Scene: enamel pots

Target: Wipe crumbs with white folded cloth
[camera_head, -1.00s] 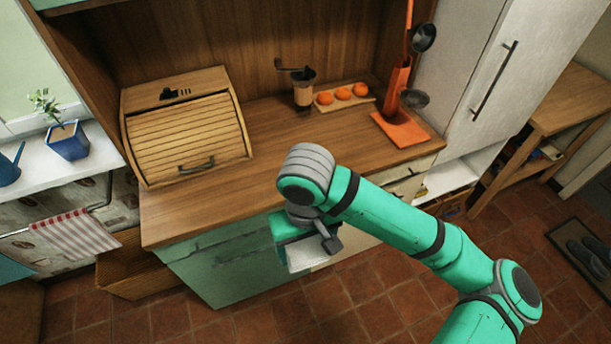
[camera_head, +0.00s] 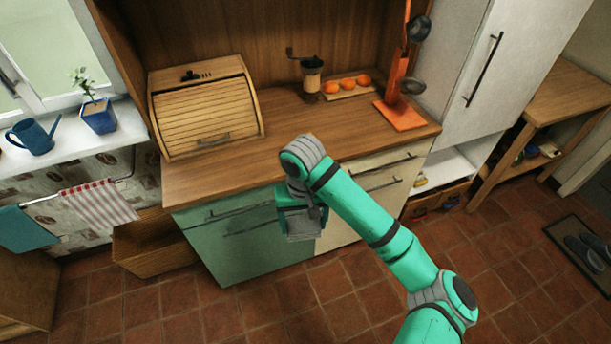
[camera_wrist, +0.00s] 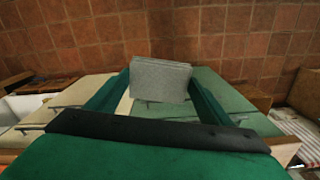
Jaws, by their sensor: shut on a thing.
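My gripper (camera_head: 300,218) hangs in front of the counter's front edge, below the level of the worktop. In the wrist view my gripper (camera_wrist: 160,88) has a finger on either side of the folded cloth (camera_wrist: 160,78) and is shut on it. The cloth looks pale grey there, with its folded layers showing at the top edge. In the head view the cloth (camera_head: 302,234) shows only in part under the gripper. No crumbs can be made out on the wooden worktop (camera_head: 250,150); part of it is hidden by my arm.
A bread box (camera_head: 207,115) stands on the worktop's left. A coffee grinder (camera_head: 311,76), a board with oranges (camera_head: 347,84) and an orange utensil stand (camera_head: 400,108) are at the back and right. The worktop's middle is clear. Striped towel (camera_head: 98,203) hangs left.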

